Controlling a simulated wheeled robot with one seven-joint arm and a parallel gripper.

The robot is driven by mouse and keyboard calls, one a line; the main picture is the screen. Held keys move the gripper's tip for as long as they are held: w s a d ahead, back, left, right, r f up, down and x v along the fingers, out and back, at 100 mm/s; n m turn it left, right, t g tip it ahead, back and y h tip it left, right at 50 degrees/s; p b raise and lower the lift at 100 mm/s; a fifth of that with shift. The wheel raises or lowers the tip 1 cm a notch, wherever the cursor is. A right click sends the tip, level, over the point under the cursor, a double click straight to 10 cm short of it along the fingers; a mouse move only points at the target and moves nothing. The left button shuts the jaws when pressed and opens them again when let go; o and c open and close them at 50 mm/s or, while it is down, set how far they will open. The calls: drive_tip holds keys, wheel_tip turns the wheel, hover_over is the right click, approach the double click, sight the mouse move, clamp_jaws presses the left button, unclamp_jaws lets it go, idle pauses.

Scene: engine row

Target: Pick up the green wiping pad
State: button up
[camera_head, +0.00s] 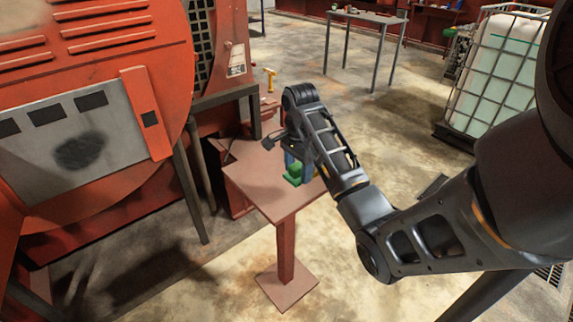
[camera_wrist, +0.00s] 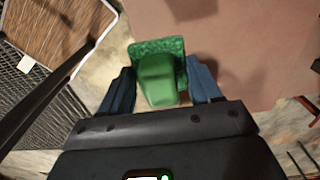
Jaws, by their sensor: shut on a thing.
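The green wiping pad (camera_wrist: 158,75) is a flat textured green pad with a smooth raised green grip. In the wrist view it sits between the two blue fingers of my gripper (camera_wrist: 160,88), which is shut on its grip. In the head view the pad (camera_head: 293,174) shows over the small brown pedestal table (camera_head: 262,186), partly hidden by my arm. I cannot tell whether the pad touches the table top.
A large orange engine housing (camera_head: 85,70) with a dark smudge on its grey panel stands left of the table. A caged white tank (camera_head: 502,75) stands at the right, and a workbench (camera_head: 368,16) at the back. Open concrete floor lies between.

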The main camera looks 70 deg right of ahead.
drive_tip(key=shift+s+d+r, duration=0.15)
drive_tip(key=shift+d+r, duration=0.1)
drive_tip(key=shift+r, duration=0.1)
drive_tip(key=shift+s+r, duration=0.3)
drive_tip(key=shift+s, duration=0.1)
drive_tip(key=shift+s+p, duration=0.4)
drive_tip(key=shift+s, duration=0.2)
drive_tip(key=shift+s+r, duration=0.45)
drive_tip(key=shift+s, duration=0.3)
drive_tip(key=shift+s+r, duration=0.45)
drive_tip(key=shift+s, duration=0.3)
drive_tip(key=shift+s+r, duration=0.45)
drive_tip(key=shift+s, duration=0.3)
